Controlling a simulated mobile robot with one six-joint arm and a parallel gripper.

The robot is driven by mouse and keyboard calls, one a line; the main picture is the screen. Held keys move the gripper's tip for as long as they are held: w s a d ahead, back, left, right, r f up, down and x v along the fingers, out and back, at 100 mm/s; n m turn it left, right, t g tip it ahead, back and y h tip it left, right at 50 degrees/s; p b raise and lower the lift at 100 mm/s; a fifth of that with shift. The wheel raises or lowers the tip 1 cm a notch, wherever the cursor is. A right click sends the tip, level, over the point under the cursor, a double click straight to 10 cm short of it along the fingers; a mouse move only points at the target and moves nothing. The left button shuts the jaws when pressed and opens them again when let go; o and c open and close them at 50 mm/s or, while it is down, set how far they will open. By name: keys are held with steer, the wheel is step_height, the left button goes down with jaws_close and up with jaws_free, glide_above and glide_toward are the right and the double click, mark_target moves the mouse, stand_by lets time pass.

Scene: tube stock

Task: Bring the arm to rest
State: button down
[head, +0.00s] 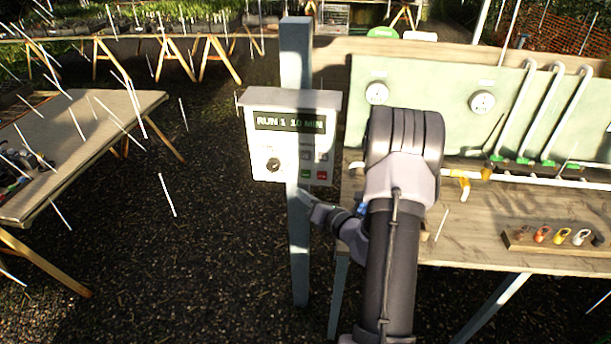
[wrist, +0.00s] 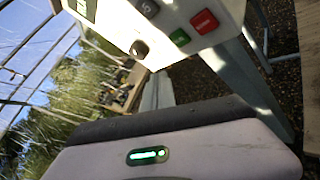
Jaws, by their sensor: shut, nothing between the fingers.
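My arm rises in the middle of the head view, in front of the wooden bench (head: 470,225). My gripper (head: 308,200) points left, just below the control box and in front of its post as seen from the head; the gap in depth is hard to judge. It is small there, shut and empty. In the wrist view a pale housing with a lit green light fills the bottom, and the fingertips cannot be made out. The white control box (head: 257,158) reads "RUN 1 10 MIN" and also shows in the wrist view (wrist: 178,22).
The box hangs on a grey post (head: 298,255). A wooden block with several coloured rings (head: 525,240) lies on the bench, before a green panel (head: 430,85) with bent white tubes. A table (head: 85,120) stands left. Dark gravel between is clear.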

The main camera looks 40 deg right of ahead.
stand_by(0.4)
steer(key=w+a+r+n+g+y+b, duration=0.1)
steer(key=a+r+n+y, duration=0.25)
steer(key=a, duration=0.35)
steer(key=w+a+r+n+y+b, duration=0.2)
steer(key=a+n+y, duration=0.25)
steer(key=a, duration=0.25)
steer(key=s+a+r+n+g+y+b, duration=0.1)
steer(key=s+a+n+g+y+b, duration=0.15)
steer(key=a+n, duration=0.45)
steer(key=s+a+r+n+g+y+b, duration=0.15)
steer(key=s+a+n+g, duration=0.3)
steer(key=a, duration=0.55)
steer(key=s+a+n+g+h+b, duration=0.1)
steer(key=s+a+n+g, duration=0.2)
steer(key=s+a+n, duration=0.25)
steer(key=s+d+f+n+h+b, duration=0.1)
steer(key=s+n+h+b, duration=0.1)
steer(key=s+n+h, duration=0.2)
steer(key=s+d+f+n+h+b, duration=0.1)
steer(key=s+n+h+b, duration=0.1)
steer(key=s+n, duration=0.7)
steer(key=shift+d+f+n+h, duration=0.2)
steer(key=shift+d+n+h, duration=0.1)
steer(key=shift+n+h, duration=0.65)
